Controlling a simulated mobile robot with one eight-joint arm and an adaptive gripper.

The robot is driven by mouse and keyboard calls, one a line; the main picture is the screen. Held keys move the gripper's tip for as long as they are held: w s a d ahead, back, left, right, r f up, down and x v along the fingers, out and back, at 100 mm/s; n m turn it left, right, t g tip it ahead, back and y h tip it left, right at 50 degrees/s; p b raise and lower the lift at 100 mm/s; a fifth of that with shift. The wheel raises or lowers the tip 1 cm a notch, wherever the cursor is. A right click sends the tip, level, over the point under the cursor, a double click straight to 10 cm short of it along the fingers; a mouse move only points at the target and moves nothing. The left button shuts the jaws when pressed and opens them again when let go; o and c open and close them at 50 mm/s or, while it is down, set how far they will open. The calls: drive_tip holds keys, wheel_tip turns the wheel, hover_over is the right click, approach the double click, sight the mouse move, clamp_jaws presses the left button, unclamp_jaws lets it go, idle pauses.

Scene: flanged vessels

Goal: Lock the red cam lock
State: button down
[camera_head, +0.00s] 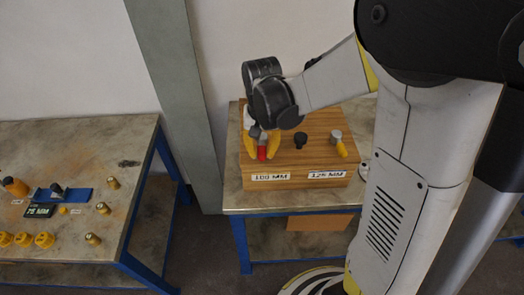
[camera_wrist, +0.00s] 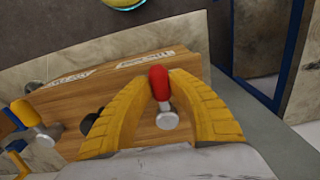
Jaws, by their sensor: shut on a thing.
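The red cam lock (camera_head: 263,151) stands on top of the wooden box (camera_head: 313,160), near the box's left end, behind the "100 MM" label. It also shows in the wrist view, with its red handle (camera_wrist: 158,82) and a silver round-headed body (camera_wrist: 167,120). My gripper (camera_head: 260,153) reaches down over it, with one yellow finger on each side. In the wrist view my gripper (camera_wrist: 160,84) has its fingertips close about the red handle and is shut on it. The handle points toward the box's label side. The exact finger contact is hard to see.
A black knob (camera_head: 300,140) and a yellow-handled cam lock (camera_head: 340,146) stand to the right on the same box. The box rests on a worn table (camera_head: 231,187). A grey post (camera_head: 178,95) rises to its left. Another table (camera_head: 115,215) with several small parts is farther left.

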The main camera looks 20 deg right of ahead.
sight(243, 145)
drive_tip(key=shift+a, duration=0.1)
drive_tip(key=m, duration=0.1)
drive_tip(key=w+a+m, duration=0.1)
drive_tip(key=m, duration=0.1)
drive_tip(key=a+m, duration=0.1)
drive_tip(key=m, duration=0.1)
drive_tip(key=shift+w+b, duration=0.25)
drive_tip(key=shift+b, duration=0.1)
drive_tip(key=m, duration=0.1)
drive_tip(key=w+a+m, duration=0.1)
drive_tip(key=shift+m, duration=0.4)
drive_tip(key=m, duration=0.1)
drive_tip(key=w+m, duration=0.1)
drive_tip(key=shift+w+a+m, duration=0.2)
drive_tip(key=shift+a+m, duration=0.05)
drive_tip(key=shift+m, duration=0.05)
drive_tip(key=w+m, duration=0.2)
drive_tip(key=m, duration=0.1)
drive_tip(key=shift+a+m+b, duration=0.1)
drive_tip(key=shift+m+b, duration=0.2)
drive_tip(key=shift+b, duration=0.05)
drive_tip(key=shift+w+m, duration=0.4)
drive_tip(key=shift+m, duration=0.45)
drive_tip(key=shift+w+m, duration=0.35)
drive_tip(key=shift+m, duration=0.5)
